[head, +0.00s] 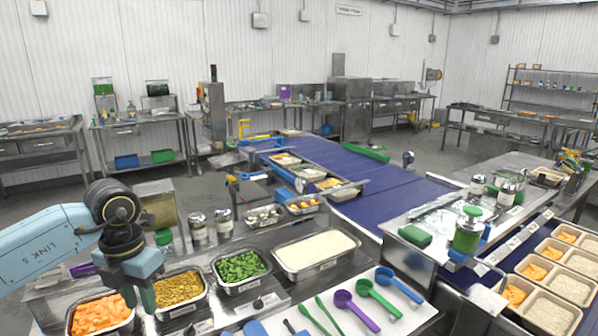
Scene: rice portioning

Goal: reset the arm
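My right gripper is not in view.
Beside them stand a tray of green pieces (241,268) and a wide tray of white rice (316,252). Scoops, including a purple one (356,309), lie on a white mat in front. Blue conveyors (390,192) run behind. Filled portion trays (549,312) line the right.

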